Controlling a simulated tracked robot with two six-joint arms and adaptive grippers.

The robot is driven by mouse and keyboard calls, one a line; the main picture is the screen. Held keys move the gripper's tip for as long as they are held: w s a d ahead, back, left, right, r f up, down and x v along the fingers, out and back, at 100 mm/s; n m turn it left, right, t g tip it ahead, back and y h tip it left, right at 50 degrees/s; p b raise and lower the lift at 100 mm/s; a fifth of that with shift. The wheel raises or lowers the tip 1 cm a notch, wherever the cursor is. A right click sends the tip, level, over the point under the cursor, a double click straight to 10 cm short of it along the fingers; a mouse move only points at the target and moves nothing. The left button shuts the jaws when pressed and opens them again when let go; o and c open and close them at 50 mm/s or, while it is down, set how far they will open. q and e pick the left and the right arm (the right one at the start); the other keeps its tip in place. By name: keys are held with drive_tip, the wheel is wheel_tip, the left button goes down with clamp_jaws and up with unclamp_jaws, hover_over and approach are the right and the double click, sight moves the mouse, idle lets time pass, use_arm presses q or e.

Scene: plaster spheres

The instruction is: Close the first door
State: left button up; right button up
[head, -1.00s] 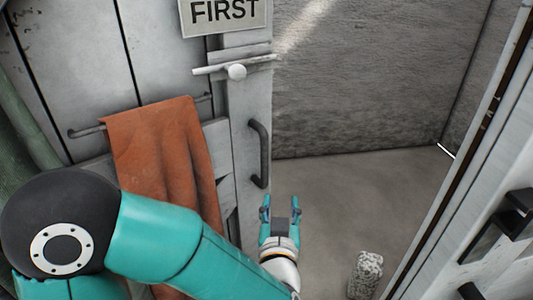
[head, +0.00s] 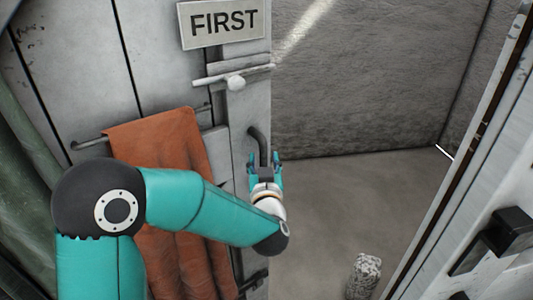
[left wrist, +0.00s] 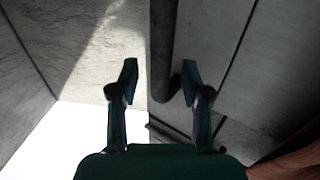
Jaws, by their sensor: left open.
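The first door (head: 166,75) is a pale plank door that stands open on the left of the head view, with a FIRST sign (head: 223,22) on it. Its dark bar handle (head: 262,142) is near the door's right edge. My left gripper (head: 264,160) is open at the lower end of the handle and hides part of it. In the left wrist view the handle (left wrist: 163,50) runs down toward the space between the open fingers (left wrist: 160,75). I cannot tell whether they touch it. My right gripper is not in view.
An orange towel (head: 180,180) hangs from a rail on the door. A pale latch bar with a knob (head: 236,83) sits above the handle. A speckled block (head: 364,275) stands on the floor. A door frame (head: 450,195) with dark fittings is at right.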

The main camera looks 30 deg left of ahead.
use_arm(q)
drive_tip(key=shift+x, duration=1.15)
clamp_jaws()
